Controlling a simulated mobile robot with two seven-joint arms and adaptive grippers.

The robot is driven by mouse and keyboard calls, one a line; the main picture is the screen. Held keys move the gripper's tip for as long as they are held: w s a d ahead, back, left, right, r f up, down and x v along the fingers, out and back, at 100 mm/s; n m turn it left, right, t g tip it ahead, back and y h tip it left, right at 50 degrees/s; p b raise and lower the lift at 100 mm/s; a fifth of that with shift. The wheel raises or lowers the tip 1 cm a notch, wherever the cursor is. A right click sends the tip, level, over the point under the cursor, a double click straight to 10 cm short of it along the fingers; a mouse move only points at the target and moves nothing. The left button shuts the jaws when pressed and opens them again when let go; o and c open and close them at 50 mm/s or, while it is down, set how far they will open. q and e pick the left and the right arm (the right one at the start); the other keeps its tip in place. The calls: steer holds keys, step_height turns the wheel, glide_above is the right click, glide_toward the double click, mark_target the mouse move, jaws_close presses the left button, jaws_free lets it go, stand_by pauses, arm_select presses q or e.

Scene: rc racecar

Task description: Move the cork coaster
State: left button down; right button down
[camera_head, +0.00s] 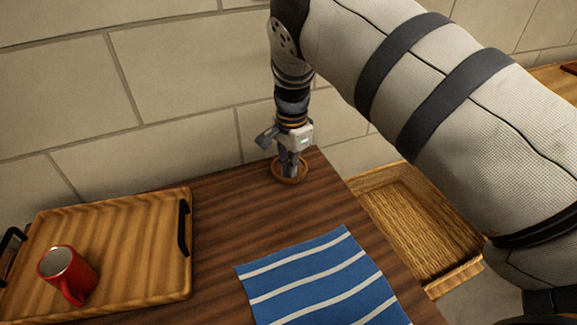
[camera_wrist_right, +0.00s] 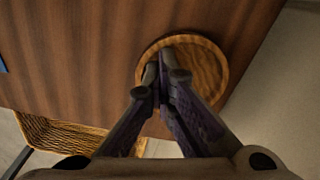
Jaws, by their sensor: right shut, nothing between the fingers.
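The cork coaster (camera_head: 302,174) is a round, light brown disc with a raised rim. It lies flat near the far corner of the dark wooden table, and it also shows in the right wrist view (camera_wrist_right: 212,68). My right gripper (camera_head: 289,176) points down over the coaster, with its fingertips (camera_wrist_right: 167,76) in front of the coaster's middle. The fingers are shut with nothing between them and hide part of the coaster. I cannot tell whether the tips touch it. My left gripper is not in view.
A wooden tray (camera_head: 130,225) with black handles holds a red mug (camera_head: 68,274) at the left. A blue striped cloth (camera_head: 318,275) lies at the table's front. A wicker basket (camera_head: 420,225) stands right of the table. A block wall (camera_head: 180,75) rises behind.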

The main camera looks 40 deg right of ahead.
steer(key=c, duration=1.7)
jaws_free()
steer(key=shift+s+f, duration=0.25)
steer(key=shift+f, duration=0.1)
steer(key=shift+w+r, duration=0.1)
steer(key=shift+r, duration=0.15)
step_height(320, 180, up, 7)
steer(key=shift+r, duration=0.1)
